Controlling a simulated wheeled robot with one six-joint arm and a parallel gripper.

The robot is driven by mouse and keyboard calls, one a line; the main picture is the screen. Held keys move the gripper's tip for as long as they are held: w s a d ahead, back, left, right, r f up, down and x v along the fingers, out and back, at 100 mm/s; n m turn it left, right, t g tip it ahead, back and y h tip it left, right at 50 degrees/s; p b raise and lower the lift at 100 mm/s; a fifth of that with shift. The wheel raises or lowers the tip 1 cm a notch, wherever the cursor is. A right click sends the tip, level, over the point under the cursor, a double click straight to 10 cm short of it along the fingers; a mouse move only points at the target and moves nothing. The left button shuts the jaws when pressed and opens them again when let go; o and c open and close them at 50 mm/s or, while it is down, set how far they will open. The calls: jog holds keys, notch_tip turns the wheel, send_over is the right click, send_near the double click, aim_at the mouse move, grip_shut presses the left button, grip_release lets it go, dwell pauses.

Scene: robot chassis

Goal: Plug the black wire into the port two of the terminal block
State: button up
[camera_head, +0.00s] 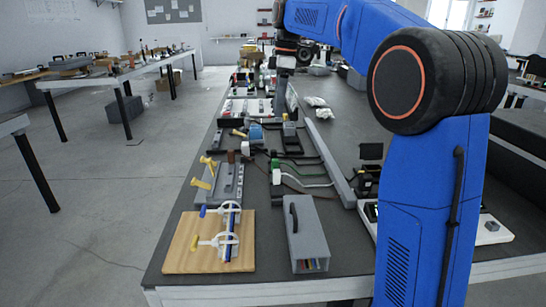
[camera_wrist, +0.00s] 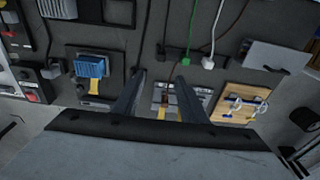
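My gripper (camera_wrist: 160,76) is open, its two fingers apart with nothing between the tips; it hangs above the bench, at the top of the head view (camera_head: 284,78). A black wire (camera_wrist: 147,35) runs down from the top of the wrist view toward the left fingertip; its end is hidden or too dark to tell. The black wire (camera_head: 305,157) also seems to lie on the bench in the head view, beside the green and white ones. A grey fixture with yellow levers (camera_head: 229,184) may be the terminal block; its ports are too small to make out.
A green plug (camera_wrist: 186,61) and a white plug (camera_wrist: 208,62) lie nearby on their wires. A blue block (camera_wrist: 91,67) sits on a dark base at the left. A wooden board with white clamps (camera_head: 210,240) and a grey box (camera_head: 306,236) stand at the bench's near end.

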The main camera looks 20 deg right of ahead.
send_over(274, 150)
notch_tip(274, 150, down, 9)
jog(key=shift+d+r, duration=0.15)
jog(key=shift+s+f, duration=0.2)
jog(key=shift+f, duration=2.55)
jog(key=shift+c, duration=0.6)
grip_shut()
